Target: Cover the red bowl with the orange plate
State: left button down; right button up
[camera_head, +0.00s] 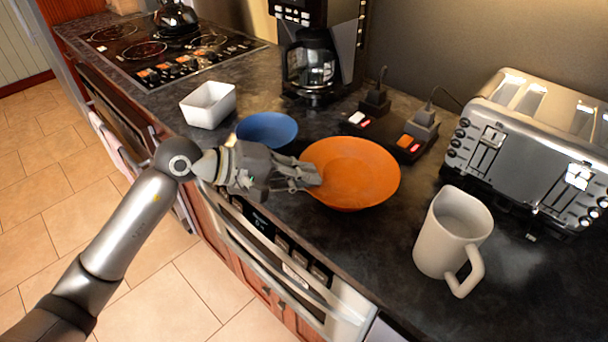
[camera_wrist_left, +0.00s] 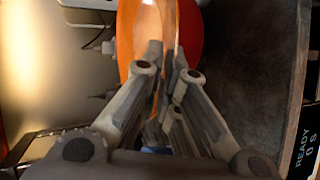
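The orange plate (camera_head: 352,172) is over the counter in the head view, near the front edge and right of the blue plate. My left gripper (camera_head: 314,178) is at its left rim, with the fingertips closed on that rim. In the left wrist view the orange plate (camera_wrist_left: 127,35) runs up from between the fingers (camera_wrist_left: 162,62). The red bowl (camera_wrist_left: 190,35) shows in the left wrist view, right beside the plate. In the head view the plate hides the bowl. I cannot tell whether the plate touches the bowl. My right gripper is out of view.
A blue plate (camera_head: 267,130) and white square bowl (camera_head: 208,104) are to the left. A beige mug (camera_head: 453,238) and chrome toaster (camera_head: 534,140) are on the right. A power strip (camera_head: 395,132) and coffee maker (camera_head: 315,60) stand behind. Bare counter (camera_head: 385,240) lies in front of the plate.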

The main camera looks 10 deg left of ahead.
pick_arm(q)
jog(key=shift+f, duration=0.15)
jog(key=c, duration=1.6)
grip_release()
jog(key=shift+o, duration=0.2)
jog(key=shift+f, duration=0.1)
jog(key=v, duration=1.2)
